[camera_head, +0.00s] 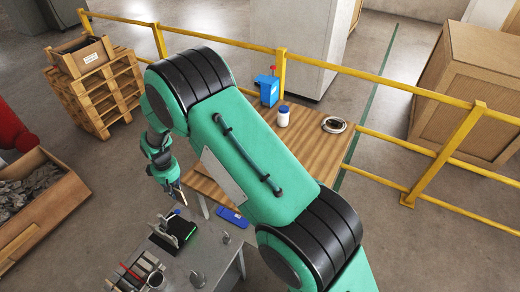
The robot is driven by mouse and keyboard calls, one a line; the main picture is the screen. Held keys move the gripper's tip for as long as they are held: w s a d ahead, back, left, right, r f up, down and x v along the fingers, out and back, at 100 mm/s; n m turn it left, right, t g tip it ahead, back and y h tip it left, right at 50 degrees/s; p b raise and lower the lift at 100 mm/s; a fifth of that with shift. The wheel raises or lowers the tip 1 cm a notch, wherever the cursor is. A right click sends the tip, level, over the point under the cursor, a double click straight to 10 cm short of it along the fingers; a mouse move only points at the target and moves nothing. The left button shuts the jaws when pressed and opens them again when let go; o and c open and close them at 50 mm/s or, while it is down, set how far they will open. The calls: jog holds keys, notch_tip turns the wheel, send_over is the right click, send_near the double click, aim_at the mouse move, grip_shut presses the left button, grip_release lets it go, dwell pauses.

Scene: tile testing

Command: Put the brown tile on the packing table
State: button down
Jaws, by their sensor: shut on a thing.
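My gripper (177,193) is at the left of the view, pointing down, above the far end of the grey work table and just left of the wooden table. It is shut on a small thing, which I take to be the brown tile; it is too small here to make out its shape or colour. I see no other brown tile. The wooden-topped table, which looks like the packing table (310,156), stands behind my arm. My arm hides much of its middle and front.
The wooden table bears a blue device (267,91), a white jar (283,117) and a coiled ring (334,125). The grey table (215,262) holds a dark device (174,232), a blue item (231,217) and a tool holder (136,272). A yellow railing (375,78) runs behind.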

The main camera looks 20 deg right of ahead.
jog(key=w+d, duration=0.3)
jog(key=d, duration=0.8)
jog(key=w+d, duration=0.3)
jog(key=d, duration=0.8)
jog(key=w+d, duration=0.4)
jog(key=d, duration=0.7)
jog(key=s+d+p, duration=0.1)
jog(key=s+d, duration=0.2)
jog(key=d, duration=1.4)
jog(key=s+d, duration=0.3)
jog(key=d, duration=1.4)
jog(key=shift+f, duration=2.55)
jog(key=w+d, duration=0.2)
jog(key=w, duration=0.3)
jog(key=w+d+f, duration=0.1)
jog(key=w+d, duration=0.1)
jog(key=w, duration=0.3)
jog(key=w+d+b, duration=0.1)
jog(key=w+d, duration=0.1)
jog(key=w, duration=0.2)
jog(key=shift+w+f, duration=0.2)
jog(key=shift+w, duration=0.2)
jog(key=shift+f, duration=0.1)
